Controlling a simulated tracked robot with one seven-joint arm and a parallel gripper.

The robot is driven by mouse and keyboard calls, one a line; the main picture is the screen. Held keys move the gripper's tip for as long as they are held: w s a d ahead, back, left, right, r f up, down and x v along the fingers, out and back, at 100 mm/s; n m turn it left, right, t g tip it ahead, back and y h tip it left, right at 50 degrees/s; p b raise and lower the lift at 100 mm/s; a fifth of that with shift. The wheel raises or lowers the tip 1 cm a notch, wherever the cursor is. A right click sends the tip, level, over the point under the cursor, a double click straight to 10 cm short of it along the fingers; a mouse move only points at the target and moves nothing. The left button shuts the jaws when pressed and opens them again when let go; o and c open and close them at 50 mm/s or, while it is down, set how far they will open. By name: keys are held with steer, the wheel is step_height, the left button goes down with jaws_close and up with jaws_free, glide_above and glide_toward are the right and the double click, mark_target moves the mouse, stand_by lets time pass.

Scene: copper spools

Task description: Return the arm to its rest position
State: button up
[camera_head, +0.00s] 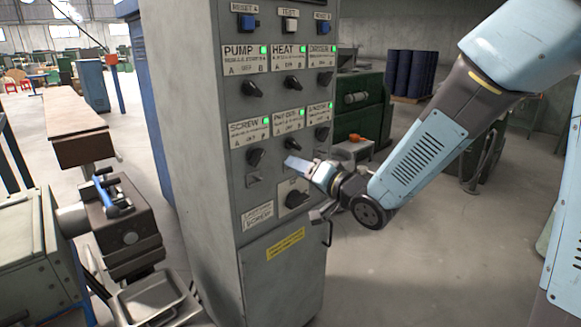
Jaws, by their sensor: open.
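My arm reaches in from the right, light blue and dark grey. My gripper (305,190) is at its end, in front of the lower part of a grey control cabinet (277,205). The gripper is open and I see nothing held in it. One finger (298,164) lies in front of the panel near the lower row of black knobs, and the other side hangs lower by a large black switch (295,199). I cannot tell whether the gripper touches the panel.
A grey machine with a blue-handled part (112,193) stands at the left, with a metal tray (155,298) below it. A brown-topped bench (75,125) is behind. Green machinery (362,105) and dark blue drums (410,72) stand behind the arm.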

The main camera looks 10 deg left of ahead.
steer(key=shift+s+d, duration=0.1)
steer(key=shift+d, duration=0.05)
steer(key=s+d+r+m+h, duration=0.1)
steer(key=d+r+h, duration=0.1)
steer(key=d+h, duration=0.65)
steer(key=s+d+r+h, duration=0.15)
steer(key=d+h, duration=0.25)
steer(key=d, duration=0.9)
steer(key=s+d+g+h, duration=0.1)
steer(key=s+d+g, duration=0.1)
steer(key=s+d, duration=0.3)
steer(key=s+d+r+g+h, duration=0.1)
steer(key=s+d+g, duration=0.2)
steer(key=s, duration=1)
steer(key=d, duration=0.3)
steer(key=shift+s+r+m, duration=0.15)
steer(key=shift+s+m, duration=0.1)
steer(key=shift+m, duration=0.15)
